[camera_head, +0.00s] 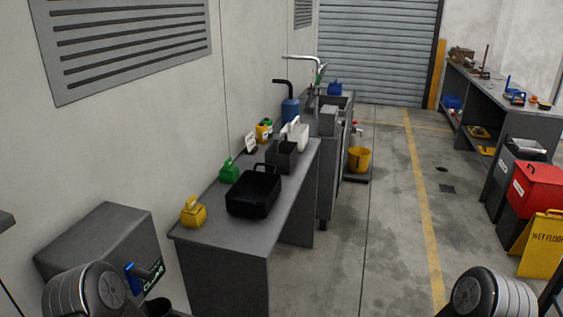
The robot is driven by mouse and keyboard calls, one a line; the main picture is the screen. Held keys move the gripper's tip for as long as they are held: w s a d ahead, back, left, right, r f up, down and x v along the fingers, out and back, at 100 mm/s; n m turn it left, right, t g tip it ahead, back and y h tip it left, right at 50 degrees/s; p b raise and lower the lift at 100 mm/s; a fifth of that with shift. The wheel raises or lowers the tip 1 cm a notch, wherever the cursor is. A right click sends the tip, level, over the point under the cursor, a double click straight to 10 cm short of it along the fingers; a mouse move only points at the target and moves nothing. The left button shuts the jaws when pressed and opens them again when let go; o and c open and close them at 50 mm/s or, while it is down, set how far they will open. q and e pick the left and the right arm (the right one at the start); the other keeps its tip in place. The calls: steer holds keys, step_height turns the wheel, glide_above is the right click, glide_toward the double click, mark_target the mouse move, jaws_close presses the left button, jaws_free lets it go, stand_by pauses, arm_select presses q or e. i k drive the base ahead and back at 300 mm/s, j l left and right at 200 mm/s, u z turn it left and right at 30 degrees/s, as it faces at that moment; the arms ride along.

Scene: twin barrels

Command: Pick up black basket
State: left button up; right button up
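A black basket (253,193) sits on the grey table (221,232) against the wall, in the left middle of the head view. It looks like an open-topped tub and rests near the table's front edge. A dark caddy with a handle (282,155) stands just behind it. Parts of my two arms show at the bottom left and bottom right corners, both well short of the table. Neither gripper's fingers can be seen in the head view.
A yellow jug (193,212) and a green jug (229,171) stand left of the basket. A grey box (105,243) is at the near left. A yellow wet-floor sign (541,246) and red bin (536,187) stand at right. The middle floor (385,220) is clear.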

mark_target(282, 152)
steer(key=i+l, duration=0.7)
steer(key=i, duration=0.2)
steer(key=i+l, duration=0.65)
steer(key=i, duration=0.25)
steer(key=i+l, duration=0.7)
steer(key=i, duration=0.2)
steer(key=j+u, duration=0.05)
